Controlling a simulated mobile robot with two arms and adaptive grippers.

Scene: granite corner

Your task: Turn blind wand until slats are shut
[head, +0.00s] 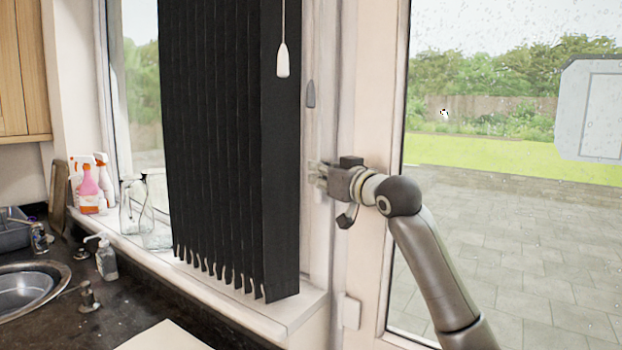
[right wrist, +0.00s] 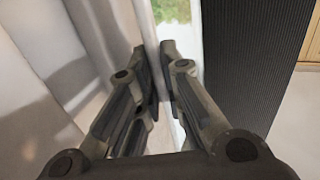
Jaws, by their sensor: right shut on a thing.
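The blind (head: 225,140) has long black vertical slats hanging in front of the window; they overlap closely and I see no daylight between them in the head view. My right gripper (head: 318,173) is beside the blind's right edge, over the window frame. In the right wrist view its fingers (right wrist: 160,75) are nearly together around a thin pale upright, which appears to be the blind wand (right wrist: 150,35). The slats (right wrist: 245,65) show just right of the fingers. The fingers hide part of the wand. My left gripper is not in view.
Spray bottles (head: 90,188) and glass jars (head: 148,212) stand on the sill. The sink (head: 25,290) is at lower left. A glazed door (head: 500,200) is at right.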

